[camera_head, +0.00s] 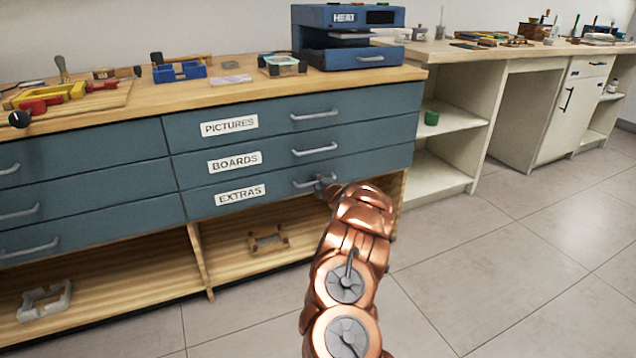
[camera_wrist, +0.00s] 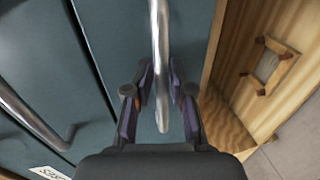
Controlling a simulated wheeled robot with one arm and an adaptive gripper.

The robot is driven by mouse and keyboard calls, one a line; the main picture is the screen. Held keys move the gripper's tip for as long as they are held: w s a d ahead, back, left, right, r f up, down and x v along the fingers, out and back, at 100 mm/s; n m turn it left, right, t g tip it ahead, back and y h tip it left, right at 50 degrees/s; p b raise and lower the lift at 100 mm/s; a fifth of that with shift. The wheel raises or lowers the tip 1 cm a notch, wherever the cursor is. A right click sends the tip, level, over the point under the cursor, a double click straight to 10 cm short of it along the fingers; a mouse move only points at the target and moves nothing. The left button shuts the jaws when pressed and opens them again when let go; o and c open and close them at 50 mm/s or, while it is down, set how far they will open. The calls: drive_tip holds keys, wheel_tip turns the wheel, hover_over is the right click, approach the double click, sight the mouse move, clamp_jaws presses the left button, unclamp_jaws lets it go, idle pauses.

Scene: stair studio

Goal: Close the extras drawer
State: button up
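The extras drawer (camera_head: 285,190) is the lowest of three blue-grey drawers in the right column, with a white EXTRAS label (camera_head: 240,195). Its front looks about flush with the drawers above; a small gap cannot be ruled out. My gripper (camera_head: 325,186) is at the right part of its metal handle (camera_head: 305,183), partly hidden by my copper arm. In the wrist view my gripper (camera_wrist: 160,95) has its fingers apart, one on each side of the handle (camera_wrist: 160,50). Slim gaps show between pads and bar; contact cannot be told.
The boards drawer (camera_head: 280,155) and pictures drawer (camera_head: 275,120) above look shut. Below is an open wooden shelf with a small wooden frame (camera_head: 269,239). A blue heat press (camera_head: 348,40) stands on the worktop. The tiled floor (camera_head: 490,260) at right is clear.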

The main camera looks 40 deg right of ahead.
drive_tip(key=shift+a, duration=0.1)
drive_tip(key=v, duration=1.2)
idle(0.4)
drive_tip(key=shift+f, duration=0.1)
idle(0.4)
